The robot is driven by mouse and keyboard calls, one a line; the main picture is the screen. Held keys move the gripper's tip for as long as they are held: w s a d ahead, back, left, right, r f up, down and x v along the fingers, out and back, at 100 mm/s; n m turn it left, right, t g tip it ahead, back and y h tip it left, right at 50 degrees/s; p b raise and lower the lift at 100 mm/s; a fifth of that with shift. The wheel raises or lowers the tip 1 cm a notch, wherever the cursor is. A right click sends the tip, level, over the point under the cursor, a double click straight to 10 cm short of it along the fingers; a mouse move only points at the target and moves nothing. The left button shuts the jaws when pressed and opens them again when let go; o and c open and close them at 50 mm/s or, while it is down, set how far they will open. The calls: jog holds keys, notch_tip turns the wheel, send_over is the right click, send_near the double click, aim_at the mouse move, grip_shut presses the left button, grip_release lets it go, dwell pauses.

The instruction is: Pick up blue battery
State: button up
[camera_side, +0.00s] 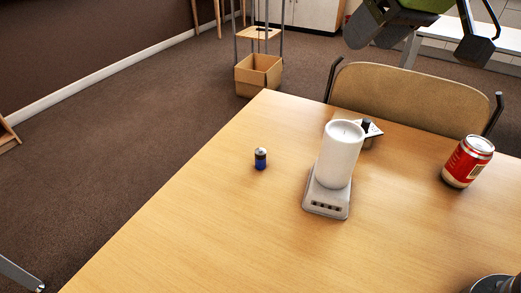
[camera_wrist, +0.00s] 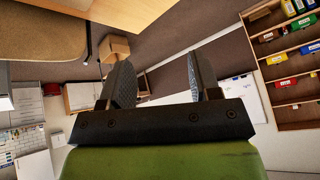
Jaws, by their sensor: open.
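The blue battery (camera_side: 261,159) stands upright on the wooden table (camera_side: 190,220), left of the middle in the side view. Its lower part is blue and its upper part is dark with a pale top. My gripper (camera_side: 425,35) is at the top right of the side view, high above the table and well away from the battery. In the wrist view my gripper (camera_wrist: 157,82) shows two separated fingers with nothing between them. The battery does not show in the wrist view.
A white candle (camera_side: 340,155) stands on a grey scale (camera_side: 327,200) right of the battery. A small dark-knobbed object (camera_side: 369,130) is behind it. A red can (camera_side: 467,162) stands at the right. A chair (camera_side: 410,100) is at the far edge. The table around the battery is clear.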

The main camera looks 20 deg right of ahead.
jog(key=w+a+f+n+g, duration=0.1)
jog(key=w+a+f+n, duration=0.1)
jog(key=w+a+f, duration=0.3)
jog(key=w+a+f+n, duration=0.2)
jog(key=w+a+f, duration=0.15)
jog(key=f, duration=0.35)
send_over(262, 151)
jog(key=s+d, duration=0.1)
jog(key=s, duration=0.1)
notch_tip(262, 151, down, 10)
jog(key=r, duration=0.1)
jog(key=shift+f+n+y, duration=0.3)
jog(key=shift+f+n, duration=0.1)
jog(key=shift+f, duration=0.4)
jog(key=shift+d+x, duration=0.2)
jog(key=shift+x, duration=2.65)
jog(key=shift+s+f, duration=0.1)
jog(key=c, duration=1)
